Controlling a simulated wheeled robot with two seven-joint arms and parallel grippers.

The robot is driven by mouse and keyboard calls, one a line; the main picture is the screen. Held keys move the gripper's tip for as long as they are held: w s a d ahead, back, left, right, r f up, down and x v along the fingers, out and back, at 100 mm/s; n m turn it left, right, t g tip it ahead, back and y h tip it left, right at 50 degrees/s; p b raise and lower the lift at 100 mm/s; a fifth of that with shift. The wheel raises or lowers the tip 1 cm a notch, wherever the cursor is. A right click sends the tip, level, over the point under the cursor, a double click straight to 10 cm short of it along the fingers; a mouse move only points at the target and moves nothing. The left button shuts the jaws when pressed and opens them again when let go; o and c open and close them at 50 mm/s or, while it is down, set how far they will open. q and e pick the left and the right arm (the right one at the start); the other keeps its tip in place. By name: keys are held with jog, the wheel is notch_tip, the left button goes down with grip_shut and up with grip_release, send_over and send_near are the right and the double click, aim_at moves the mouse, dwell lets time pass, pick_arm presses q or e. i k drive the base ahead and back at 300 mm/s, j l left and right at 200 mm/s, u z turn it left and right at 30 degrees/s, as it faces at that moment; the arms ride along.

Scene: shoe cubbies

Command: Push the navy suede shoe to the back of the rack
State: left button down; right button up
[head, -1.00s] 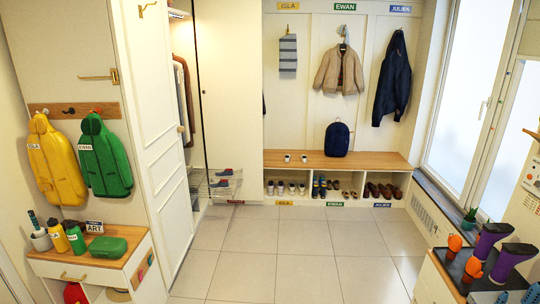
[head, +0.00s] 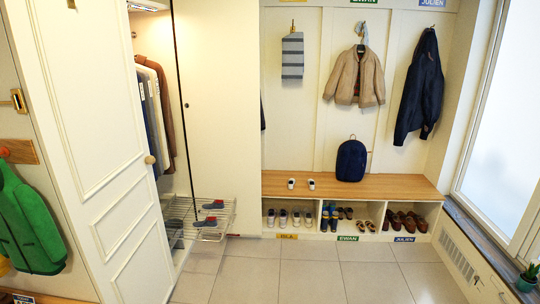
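Small navy shoes with red and pale parts (head: 212,204) sit on the upper level of a wire rack (head: 232,215) at the foot of the open wardrobe, left of the bench. One shoe lies behind another near the rack's right side. The view is too small to tell whether they are suede. Darker shoes (head: 175,234) show lower in the rack, partly hidden by the wardrobe door. Neither of my grippers is in the head view.
The wardrobe door (head: 97,150) stands open at the left, with clothes (head: 155,110) hanging inside. The tiled floor (head: 300,275) ahead is clear.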

aim_at(218, 205)
jog(key=i, duration=1.65)
jog(key=i+l+u, duration=0.1)
jog(key=i, duration=1.6)
